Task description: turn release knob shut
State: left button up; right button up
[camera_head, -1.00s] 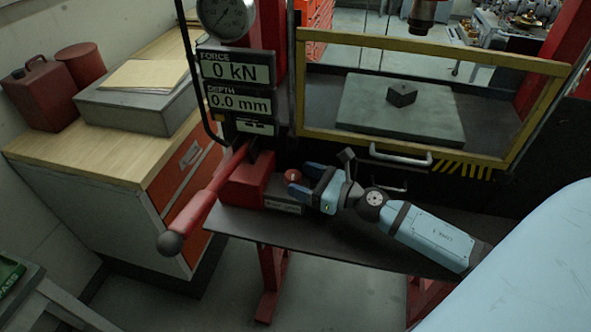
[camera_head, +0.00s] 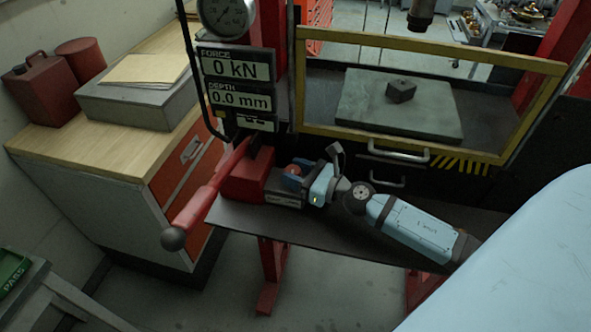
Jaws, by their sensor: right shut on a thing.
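The release knob (camera_head: 292,170) is a small round red knob on the pump block (camera_head: 247,178), right of the long red pump lever. My left gripper is not in view.
The red pump lever (camera_head: 207,195) slants down left to a dark ball end. Displays read 0 kN (camera_head: 236,66) and 0.0 mm (camera_head: 239,100). A yellow-framed guard (camera_head: 430,43) with a handle (camera_head: 399,155) stands behind my right arm. A wooden-topped cabinet (camera_head: 100,150) is at left.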

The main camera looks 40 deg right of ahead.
jog(key=shift+a+r+m+t+h+p, duration=0.1)
jog(key=shift+r+m+t+h+p, duration=0.15)
jog(key=shift+m+h+p, duration=0.25)
jog(key=shift+r+m+t+h+p, duration=0.15)
jog(key=shift+m+t+h+p, duration=0.15)
jog(key=shift+h+p, duration=0.35)
jog(key=shift+f+m+h+p, duration=0.2)
jog(key=shift+m+h+p, duration=0.35)
jog(key=shift+h, duration=0.2)
jog(key=shift+f, duration=0.15)
jog(key=o, duration=0.9)
jog(key=shift+o, duration=0.2)
jog(key=shift+s, duration=0.1)
